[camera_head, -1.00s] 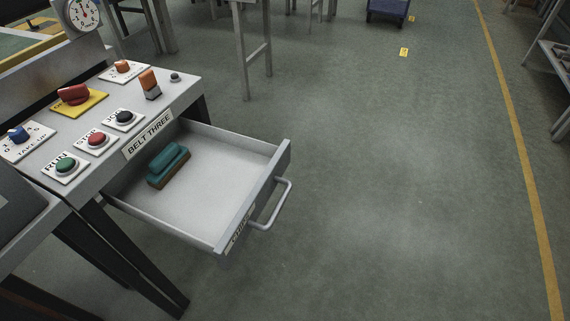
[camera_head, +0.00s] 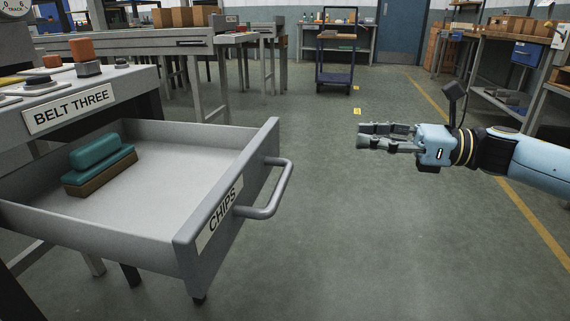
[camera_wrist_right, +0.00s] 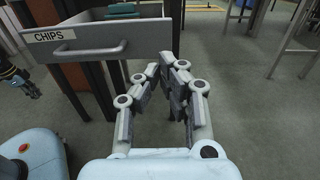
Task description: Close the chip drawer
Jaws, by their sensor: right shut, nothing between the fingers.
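The chip drawer (camera_head: 150,240) is pulled out of the grey console marked BELT THREE, and its front panel carries a CHIPS label. A bar handle (camera_head: 272,196) sticks out from that front. The drawer front also shows in the right wrist view (camera_wrist_right: 141,38), ahead of the fingers, with its handle (camera_wrist_right: 90,50). A teal brush with a brown base (camera_head: 100,165) lies inside the drawer. My right gripper (camera_head: 360,137) is shut and empty, to the right of the handle and apart from it. My left gripper does not show in the head view.
The console top (camera_head: 110,86) carries several buttons and an orange switch. Open floor (camera_head: 350,230) lies between the drawer and my right arm. A blue cart (camera_head: 336,75) stands at the back, and a workbench (camera_head: 490,75) stands at the right.

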